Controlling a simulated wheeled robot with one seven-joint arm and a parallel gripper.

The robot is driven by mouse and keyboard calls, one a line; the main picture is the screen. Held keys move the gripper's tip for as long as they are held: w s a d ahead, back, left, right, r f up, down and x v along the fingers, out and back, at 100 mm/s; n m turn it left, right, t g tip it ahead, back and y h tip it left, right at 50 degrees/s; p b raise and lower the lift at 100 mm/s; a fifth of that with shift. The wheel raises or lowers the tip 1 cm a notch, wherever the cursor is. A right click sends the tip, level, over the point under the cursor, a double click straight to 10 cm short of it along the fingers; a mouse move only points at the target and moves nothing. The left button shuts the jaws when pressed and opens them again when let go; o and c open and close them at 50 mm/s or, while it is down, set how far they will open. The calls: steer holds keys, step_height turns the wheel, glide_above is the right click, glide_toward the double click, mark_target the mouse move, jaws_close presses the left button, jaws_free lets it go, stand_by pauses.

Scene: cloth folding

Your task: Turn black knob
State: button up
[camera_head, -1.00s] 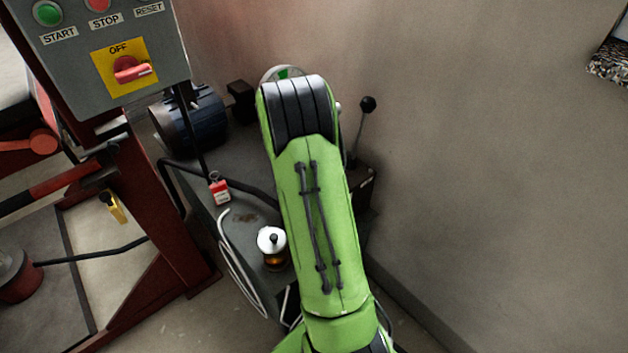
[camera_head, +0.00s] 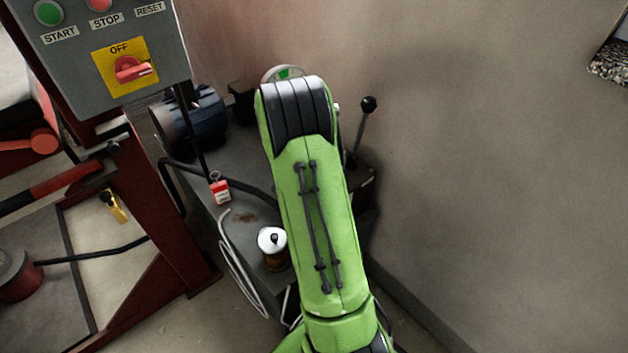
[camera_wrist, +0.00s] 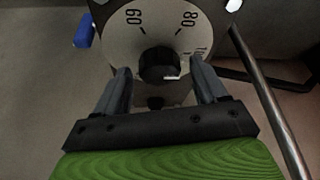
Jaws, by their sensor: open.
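The black knob (camera_wrist: 158,66) shows in the wrist view at the middle of a pale round dial (camera_wrist: 135,22) with printed numbers, 60 and 80 among them. A small white mark is on the knob's lower right. My gripper (camera_wrist: 158,78) is open, with one grey finger on each side below the knob. The fingertips reach about the knob's lower edge; I cannot tell whether either touches it. In the head view my green arm covers the gripper and the knob. Part of a round gauge (camera_head: 283,73) with green on it shows behind the arm's top.
A grey control box (camera_head: 75,85) with a red switch (camera_head: 133,69) stands at the left. A black-balled lever (camera_head: 361,130) rises right of my arm. A blue motor (camera_head: 195,120) and a white-lidded jar (camera_head: 272,243) are left of it. A metal rod (camera_wrist: 270,100) runs along the wrist view's right.

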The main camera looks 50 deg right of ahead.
steer(key=p+v, duration=0.4)
steer(key=v, duration=1.1)
steer(key=shift+a+r+p, duration=0.2)
steer(key=shift+r+p, duration=0.1)
steer(key=shift+r, duration=0.05)
steer(key=s+a+r+n+t+y+p, duration=0.1)
steer(key=s+a+r+n+t+p, duration=0.2)
steer(key=a+r, duration=0.45)
steer(key=s+a+r+n+t+y+p, duration=0.1)
steer(key=s+a+r+n+p, duration=0.1)
steer(key=s+a+r+n, duration=0.3)
steer(key=s+a+r+n+t+y+p, duration=0.1)
steer(key=s+a+r+n+y+p, duration=0.1)
steer(key=s+a+r+n, duration=0.4)
steer(key=s+a+n+p, duration=0.1)
steer(key=s+a+n, duration=0.1)
steer(key=a, duration=0.3)
steer(key=shift+s+r, duration=0.2)
steer(key=shift+s, duration=0.25)
steer(key=shift+a, duration=0.1)
